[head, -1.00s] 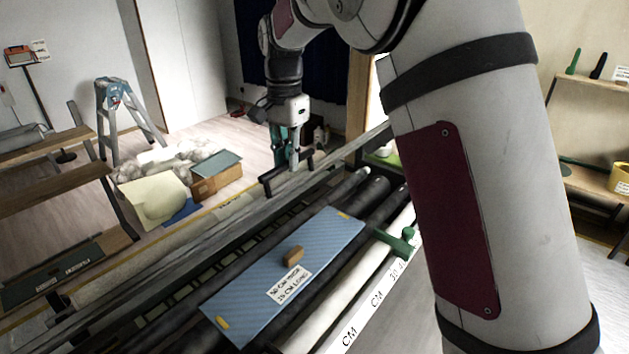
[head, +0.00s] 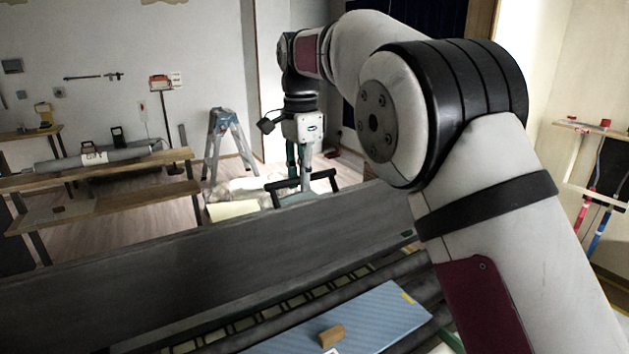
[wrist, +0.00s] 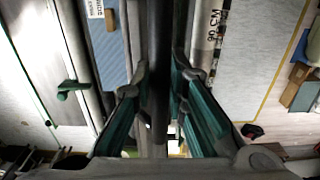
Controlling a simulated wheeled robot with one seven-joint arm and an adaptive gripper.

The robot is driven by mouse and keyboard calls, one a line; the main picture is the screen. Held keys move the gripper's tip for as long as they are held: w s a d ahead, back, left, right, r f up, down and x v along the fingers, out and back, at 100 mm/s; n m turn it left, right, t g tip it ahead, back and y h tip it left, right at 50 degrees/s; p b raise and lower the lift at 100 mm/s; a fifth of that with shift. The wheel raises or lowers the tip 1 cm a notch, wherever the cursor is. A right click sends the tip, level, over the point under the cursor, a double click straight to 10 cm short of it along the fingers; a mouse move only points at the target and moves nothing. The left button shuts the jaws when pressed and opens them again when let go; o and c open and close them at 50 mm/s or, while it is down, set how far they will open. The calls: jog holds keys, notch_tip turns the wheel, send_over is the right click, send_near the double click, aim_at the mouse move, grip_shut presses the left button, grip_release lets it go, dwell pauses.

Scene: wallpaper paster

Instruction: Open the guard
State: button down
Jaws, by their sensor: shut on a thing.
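The guard (head: 190,278) is a long dark grey panel along the machine. It stands raised at a tilt, with its broad face toward the head camera. Its black bar handle (head: 318,177) is at the top edge, right of centre. My gripper (head: 302,180) is at this handle with its fingers pointing down. In the wrist view the black handle bar (wrist: 160,65) runs between the two green-and-grey fingers (wrist: 159,88), which are shut on it. The exact finger contact is partly hidden in the head view.
Below the guard are dark rollers and a blue striped sheet (head: 375,318) with a wooden block (head: 331,335) on it. A stepladder (head: 228,145) and wooden benches (head: 110,180) stand behind. A shelf (head: 590,130) is at the right.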

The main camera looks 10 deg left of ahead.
jog(key=shift+a+f, duration=0.1)
jog(key=shift+f, duration=0.25)
jog(key=c, duration=1.6)
grip_release()
jog(key=shift+w, duration=0.15)
jog(key=shift+o, duration=0.2)
jog(key=shift+r, duration=0.1)
jog(key=shift+r, duration=0.1)
notch_tip(320, 180, up, 6)
jog(key=shift+r, duration=0.65)
